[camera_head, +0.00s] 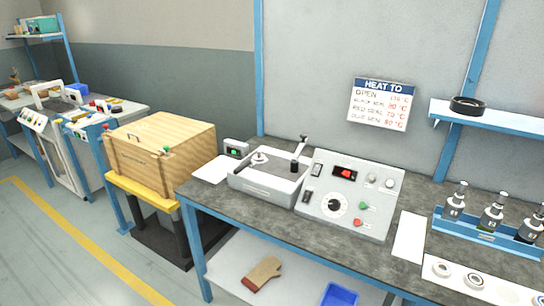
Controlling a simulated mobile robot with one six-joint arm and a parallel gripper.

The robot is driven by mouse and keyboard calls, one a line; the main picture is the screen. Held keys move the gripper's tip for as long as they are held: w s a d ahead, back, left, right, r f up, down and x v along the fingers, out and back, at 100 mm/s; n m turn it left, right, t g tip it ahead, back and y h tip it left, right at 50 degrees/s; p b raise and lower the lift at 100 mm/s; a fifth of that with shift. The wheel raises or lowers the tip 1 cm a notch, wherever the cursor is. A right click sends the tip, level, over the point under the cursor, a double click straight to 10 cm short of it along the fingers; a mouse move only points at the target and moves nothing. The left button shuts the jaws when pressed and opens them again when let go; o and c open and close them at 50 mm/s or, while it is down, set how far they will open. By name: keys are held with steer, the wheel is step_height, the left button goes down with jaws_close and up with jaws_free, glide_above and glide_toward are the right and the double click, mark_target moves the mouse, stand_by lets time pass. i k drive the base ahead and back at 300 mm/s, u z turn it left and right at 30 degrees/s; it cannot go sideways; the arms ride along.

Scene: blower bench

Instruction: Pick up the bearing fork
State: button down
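I cannot make out a bearing fork for certain in the camera_head view. A grey box-like unit (262,187) stands on the bench, with a pale round part on its top and dark upright parts at its right side. I cannot tell whether any of these is the fork. My gripper is not in view.
The dark bench top (222,194) carries a blue rack (488,232) of metal spindles and a white board (492,289) with rings. A wooden crate (160,145) stands left. A mitt (262,272) and blue bin (340,295) lie below. The left floor (60,265) is clear.

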mark_target(240, 168)
steer(key=u, duration=4.55)
steer(key=i, duration=0.1)
steer(key=z, duration=3.2)
steer(key=i, duration=0.95)
steer(key=u, duration=0.7)
